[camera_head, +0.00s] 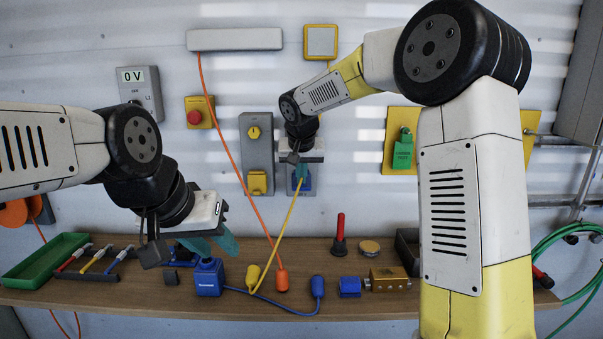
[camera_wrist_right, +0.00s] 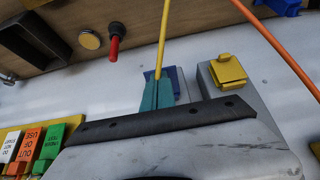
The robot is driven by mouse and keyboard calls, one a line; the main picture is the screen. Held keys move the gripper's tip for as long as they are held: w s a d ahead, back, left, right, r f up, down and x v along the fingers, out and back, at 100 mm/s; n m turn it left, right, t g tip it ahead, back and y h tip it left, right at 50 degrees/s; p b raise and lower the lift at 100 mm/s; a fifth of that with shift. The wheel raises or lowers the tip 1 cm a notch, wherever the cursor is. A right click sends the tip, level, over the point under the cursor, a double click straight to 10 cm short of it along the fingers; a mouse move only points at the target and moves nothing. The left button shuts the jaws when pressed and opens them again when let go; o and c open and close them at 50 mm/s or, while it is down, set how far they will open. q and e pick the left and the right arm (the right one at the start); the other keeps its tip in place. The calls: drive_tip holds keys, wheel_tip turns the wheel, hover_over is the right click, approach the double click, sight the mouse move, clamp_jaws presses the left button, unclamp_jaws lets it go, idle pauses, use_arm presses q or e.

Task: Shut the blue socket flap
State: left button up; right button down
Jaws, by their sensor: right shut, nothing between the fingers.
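The blue socket (camera_head: 307,182) is on the wall right of the yellow socket, mostly hidden behind my right gripper (camera_head: 299,174). In the right wrist view the blue flap (camera_wrist_right: 179,80) shows beside and behind the teal fingers of the right gripper (camera_wrist_right: 157,92). These fingers are together and empty, at or very near the flap; I cannot tell whether they touch it. How far the flap stands open is hidden. My left gripper (camera_head: 212,244) is above the bench, its teal fingers apart and empty, over a blue padlock-like block (camera_head: 208,279).
A yellow-flapped socket (camera_head: 257,183) is just left; it also shows in the right wrist view (camera_wrist_right: 228,72). A yellow cord (camera_head: 286,226) passes close by the right fingers. An orange cord (camera_head: 229,150) hangs further left. The bench (camera_head: 160,294) holds plugs and a green tray (camera_head: 45,262).

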sight(302, 187)
drive_tip(key=shift+w+x, duration=0.2)
drive_tip(key=shift+x, duration=2.8)
drive_tip(key=shift+r, duration=0.1)
drive_tip(key=shift+s+r, duration=0.2)
drive_tip(key=shift+r, duration=0.8)
drive_tip(key=shift+s+r, duration=0.2)
drive_tip(key=shift+r, duration=0.8)
